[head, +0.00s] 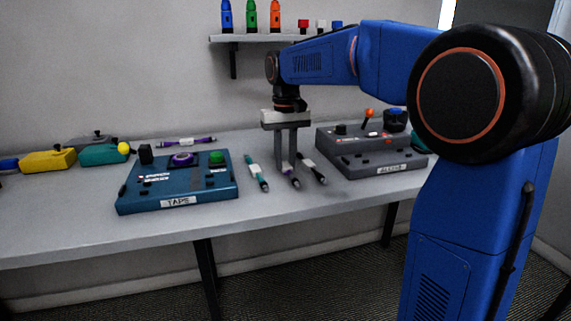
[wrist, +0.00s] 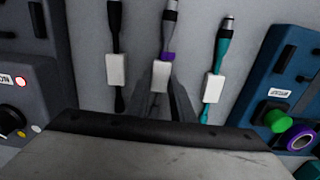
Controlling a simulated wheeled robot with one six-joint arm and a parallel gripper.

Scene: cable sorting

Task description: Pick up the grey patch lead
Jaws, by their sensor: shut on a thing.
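The grey patch lead (wrist: 168,32) lies in the middle of three leads in the wrist view, with a purple band and a white tag. In the head view the lead (head: 294,183) shows below my fingers, partly hidden by them. My gripper (head: 285,168) points down and is shut on this lead around its tag, at table level. A black lead (wrist: 115,35) lies to its left in the wrist view and a teal lead (wrist: 218,60) to its right, both apart from it.
A purple lead (head: 187,142) lies at the back. A wall shelf (head: 255,38) with bottles is above. Coloured boxes (head: 48,160) stand far left.

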